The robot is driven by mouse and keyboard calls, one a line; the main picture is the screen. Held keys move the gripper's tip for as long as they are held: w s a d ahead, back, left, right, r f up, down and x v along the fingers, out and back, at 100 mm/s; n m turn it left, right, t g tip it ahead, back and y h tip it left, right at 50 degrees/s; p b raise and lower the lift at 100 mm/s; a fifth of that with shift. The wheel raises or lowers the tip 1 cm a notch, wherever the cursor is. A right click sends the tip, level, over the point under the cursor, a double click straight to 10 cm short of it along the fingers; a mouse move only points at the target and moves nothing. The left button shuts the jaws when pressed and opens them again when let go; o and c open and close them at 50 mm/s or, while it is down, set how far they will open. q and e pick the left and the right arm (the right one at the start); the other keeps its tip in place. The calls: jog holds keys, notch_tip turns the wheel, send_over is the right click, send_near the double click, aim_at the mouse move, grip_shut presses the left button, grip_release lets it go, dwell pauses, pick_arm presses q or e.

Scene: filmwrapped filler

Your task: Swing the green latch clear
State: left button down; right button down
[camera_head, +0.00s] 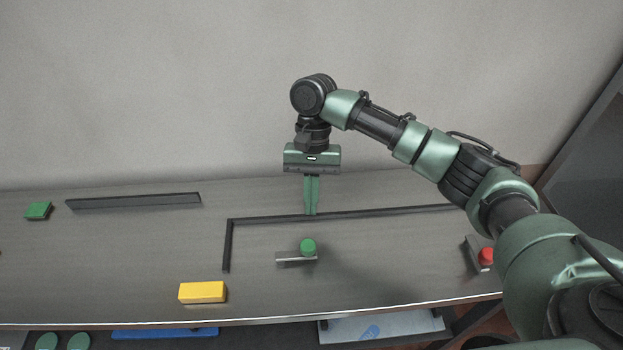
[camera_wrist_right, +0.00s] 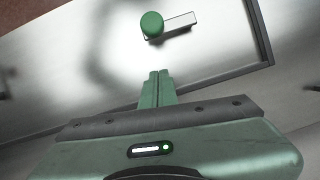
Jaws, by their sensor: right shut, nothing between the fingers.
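The green latch is a grey bar with a round green knob (camera_head: 308,246) at its right end. The bar (camera_head: 290,261) lies on the table and points left from the knob. In the right wrist view the knob (camera_wrist_right: 152,25) is at the top, with the bar (camera_wrist_right: 180,22) running to its right. My right gripper (camera_head: 311,212) is shut and empty, pointing down behind the knob, near the dark rail. It also shows in the right wrist view (camera_wrist_right: 158,76), apart from the knob. My left gripper is not in view.
A dark rail (camera_head: 370,213) runs behind the latch and turns forward at its left (camera_head: 227,245). A yellow block (camera_head: 202,292) lies at the front left. A second latch with a red knob (camera_head: 486,256) is at right. A green block (camera_head: 38,211) and dark bar (camera_head: 133,201) lie far left.

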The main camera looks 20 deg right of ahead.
aim_at(296, 253)
jog(key=shift+x, duration=1)
jog(key=shift+s+a+r+p, duration=0.1)
jog(key=shift+s+a+p, duration=0.2)
jog(key=shift+s, duration=0.3)
jog(key=shift+s+a+r+p, duration=0.1)
jog(key=shift+s+a+p, duration=0.15)
jog(key=shift+s+p, duration=0.25)
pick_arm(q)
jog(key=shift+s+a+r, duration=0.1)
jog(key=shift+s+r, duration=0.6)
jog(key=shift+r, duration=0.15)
pick_arm(e)
jog(key=shift+s+a+f, duration=0.15)
jog(key=shift+s+a, duration=0.1)
jog(key=shift+s, duration=0.45)
